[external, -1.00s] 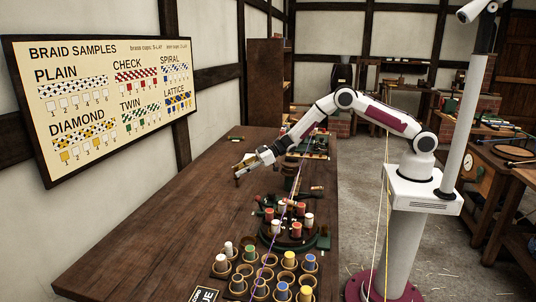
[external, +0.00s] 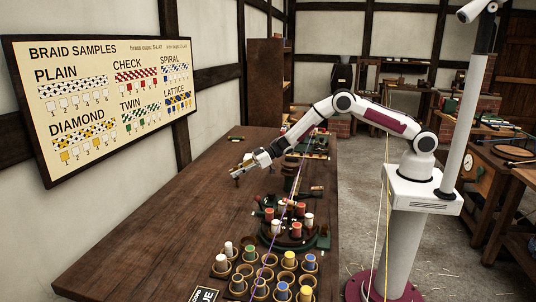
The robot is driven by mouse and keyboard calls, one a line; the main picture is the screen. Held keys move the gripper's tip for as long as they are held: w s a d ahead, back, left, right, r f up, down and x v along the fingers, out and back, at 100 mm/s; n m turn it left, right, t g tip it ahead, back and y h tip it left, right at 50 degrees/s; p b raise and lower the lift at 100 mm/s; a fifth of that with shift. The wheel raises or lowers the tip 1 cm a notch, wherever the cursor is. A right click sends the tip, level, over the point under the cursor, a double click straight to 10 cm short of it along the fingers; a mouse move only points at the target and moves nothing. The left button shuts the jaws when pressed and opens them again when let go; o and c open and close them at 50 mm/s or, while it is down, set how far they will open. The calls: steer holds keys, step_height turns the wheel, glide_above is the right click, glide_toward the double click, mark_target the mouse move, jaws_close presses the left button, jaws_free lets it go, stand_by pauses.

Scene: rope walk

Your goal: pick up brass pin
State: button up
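My gripper (external: 237,174) is low over the dark wooden bench, in the middle of its length, pointing to the left and down. Something small and dark shows at its fingertips, too small to make out. I cannot tell whether the fingers are open or shut, or whether they touch the bench. I cannot make out the brass pin for certain at this size; it may be hidden at the fingertips.
The wooden bench (external: 165,225) is bare left of my gripper. At the front right stand cups with coloured bobbins (external: 288,260) and a round dark stand with more bobbins (external: 290,238). A braid samples board (external: 105,100) hangs on the left wall.

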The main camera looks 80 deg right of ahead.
steer(key=shift+r, duration=0.1)
jaws_close()
steer(key=shift+r, duration=4.95)
steer(key=shift+d, duration=0.1)
